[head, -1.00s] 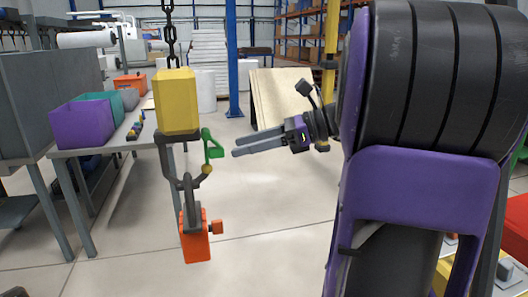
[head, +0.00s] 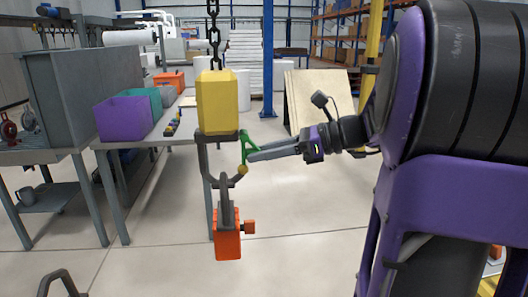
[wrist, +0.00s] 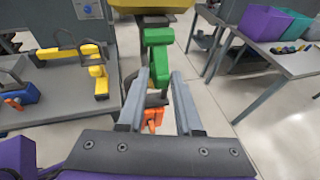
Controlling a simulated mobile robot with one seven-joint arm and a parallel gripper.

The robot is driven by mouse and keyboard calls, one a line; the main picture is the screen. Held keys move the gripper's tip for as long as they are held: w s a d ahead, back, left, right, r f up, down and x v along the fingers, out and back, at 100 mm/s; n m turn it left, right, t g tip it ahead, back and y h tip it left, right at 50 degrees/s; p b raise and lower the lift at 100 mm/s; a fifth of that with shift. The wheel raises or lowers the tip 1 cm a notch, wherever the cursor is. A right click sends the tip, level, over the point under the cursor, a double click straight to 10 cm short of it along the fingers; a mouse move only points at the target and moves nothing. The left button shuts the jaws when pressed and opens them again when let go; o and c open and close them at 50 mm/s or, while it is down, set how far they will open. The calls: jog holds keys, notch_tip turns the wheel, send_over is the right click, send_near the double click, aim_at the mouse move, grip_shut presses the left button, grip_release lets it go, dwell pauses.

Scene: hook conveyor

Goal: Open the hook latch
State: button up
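A yellow hook block (head: 217,103) hangs from a chain, with a dark hook (head: 207,165) below it. The green latch (head: 247,146) stands on the hook's right side, above a yellow pivot (head: 242,169), and spans up towards the block. An orange weight (head: 228,240) hangs in the hook. My gripper (head: 250,155) reaches in from the right, its fingertips at the latch. In the wrist view, my gripper (wrist: 160,76) is open, with the green latch (wrist: 158,60) at and between the fingertips. I cannot tell whether a finger touches it.
A grey table (head: 184,132) at left holds a purple bin (head: 124,118) and a teal bin (head: 150,98). A dark hook (head: 62,280) shows at the lower left. The wrist view shows another bench with yellow parts (wrist: 100,72). The floor below the weight is clear.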

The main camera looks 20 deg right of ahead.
grip_shut()
jog(key=shift+d+r+g+h+p, duration=0.35)
jog(key=shift+r+h+p, duration=0.25)
jog(key=shift+p, duration=0.8)
jog(key=shift+d+r+h+p, duration=0.2)
jog(key=shift+r+h+p, duration=0.2)
jog(key=shift+p, duration=0.4)
jog(key=shift+s, duration=0.1)
jog(key=shift+d+f, duration=0.1)
jog(key=shift+p, duration=0.35)
jog(key=r+h+p, duration=0.1)
jog(key=p, duration=0.1)
jog(key=r+g+h+p, duration=0.1)
jog(key=p, duration=0.1)
jog(key=shift+d+r+n, duration=0.1)
jog(key=shift+d+n, duration=0.2)
jog(key=shift+n, duration=0.1)
jog(key=shift+s+d+h, duration=0.1)
jog(key=shift+h, duration=0.3)
